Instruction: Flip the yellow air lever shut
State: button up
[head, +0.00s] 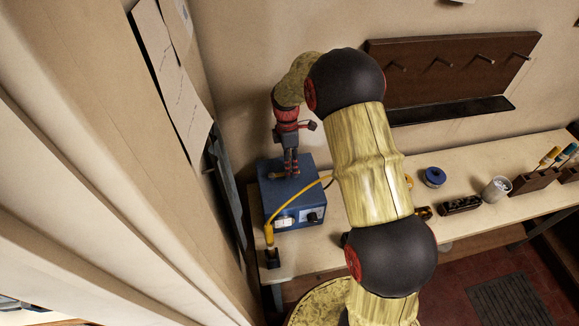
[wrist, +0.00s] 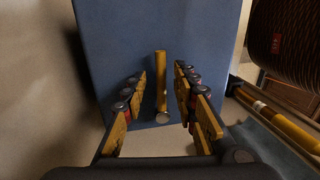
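The yellow lever (wrist: 161,82) is a slim bar lying across the blue face of the box in the wrist view, with a round pale end toward me. My gripper (wrist: 163,105) is open, with one finger on each side of the lever and a visible gap to both. In the head view my gripper (head: 290,166) points down at the top of the blue box (head: 307,192), at the bench's left end. A small yellow-brown bit on the box top beside the fingers may be the lever; I cannot tell. Whether the fingertips touch the box is unclear.
A yellow hose (head: 295,196) curves from a black stand (head: 272,258) past the box's gauge and knob. A blue round tin (head: 434,177), a white cup (head: 497,189) and tool blocks stand right on the bench (head: 400,240). The wall is close on the left.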

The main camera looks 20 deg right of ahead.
notch_tip(320, 180, up, 12)
jog(key=w, duration=0.2)
jog(key=shift+w+d, duration=0.15)
jog(key=shift+d, duration=0.05)
jog(key=shift+f, duration=0.15)
dwell(0.3)
jog(key=s+a+r+m+t+b, duration=0.1)
jog(key=s+a+m+t+b, duration=0.2)
jog(key=s+m+b, duration=0.4)
jog(key=s+a+m+t+b, duration=0.4)
jog(key=s+m+b, duration=0.4)
jog(key=s, duration=1.5)
jog(key=shift+r+m+t, duration=0.35)
jog(key=shift+m+t, duration=0.05)
jog(key=shift+m, duration=0.1)
